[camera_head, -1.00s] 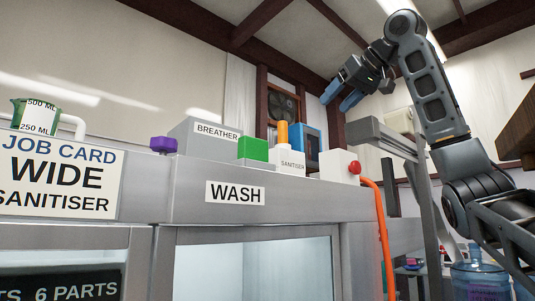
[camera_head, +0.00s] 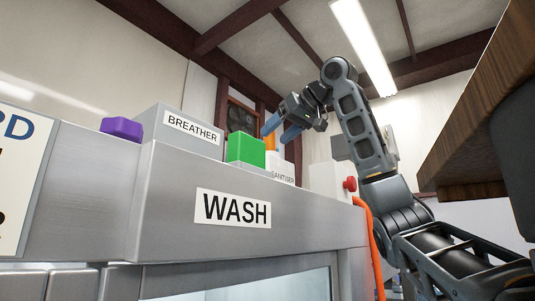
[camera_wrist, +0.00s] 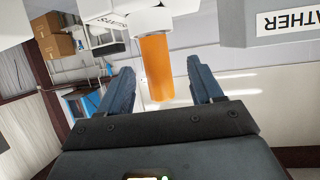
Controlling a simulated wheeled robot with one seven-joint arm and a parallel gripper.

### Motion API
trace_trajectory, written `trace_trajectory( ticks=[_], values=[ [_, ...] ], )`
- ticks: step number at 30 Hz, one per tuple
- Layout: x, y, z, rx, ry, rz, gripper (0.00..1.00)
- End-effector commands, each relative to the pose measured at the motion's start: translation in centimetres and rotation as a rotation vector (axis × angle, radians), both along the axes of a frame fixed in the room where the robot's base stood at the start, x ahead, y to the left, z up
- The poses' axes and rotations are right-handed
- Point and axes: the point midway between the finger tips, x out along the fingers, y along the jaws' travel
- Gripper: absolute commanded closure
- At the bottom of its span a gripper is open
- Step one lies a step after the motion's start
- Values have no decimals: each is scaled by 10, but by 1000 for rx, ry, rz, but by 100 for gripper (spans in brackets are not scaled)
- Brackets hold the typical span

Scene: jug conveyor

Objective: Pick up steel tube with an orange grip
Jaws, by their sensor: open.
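The orange grip (camera_wrist: 156,65) shows in the wrist view as a smooth orange cylinder between my two fingers. A white round collar (camera_wrist: 150,20) sits at its far end; no bare steel tube can be made out. In the head view a little of the orange grip (camera_head: 270,143) shows behind the green block, by the white SANITISER box (camera_head: 282,173). My gripper (camera_head: 282,129) is open, with its blue fingers pointing down around the grip's upper part. In the wrist view the fingers of my gripper (camera_wrist: 160,70) stand apart from the grip on both sides.
A green block (camera_head: 246,149), a grey BREATHER box (camera_head: 185,150) and a purple knob (camera_head: 121,129) sit on the WASH cabinet (camera_head: 160,215). A red button (camera_head: 350,184) and orange hose (camera_head: 374,245) are to the right. A wooden shelf (camera_head: 480,125) overhangs at right.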

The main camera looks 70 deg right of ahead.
Motion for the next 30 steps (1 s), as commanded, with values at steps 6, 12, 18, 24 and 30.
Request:
trace_trajectory(
  ticks=[6,12,18,24,30],
  values=[
    [23,-14,-12,2,1,0,35],
    [37,-20,-20,1,0,0,35],
    [38,-20,-21,0,-1,0,35],
    [38,-20,-21,0,-1,0,52],
    [38,-20,-21,0,-1,0,71]
  ],
)
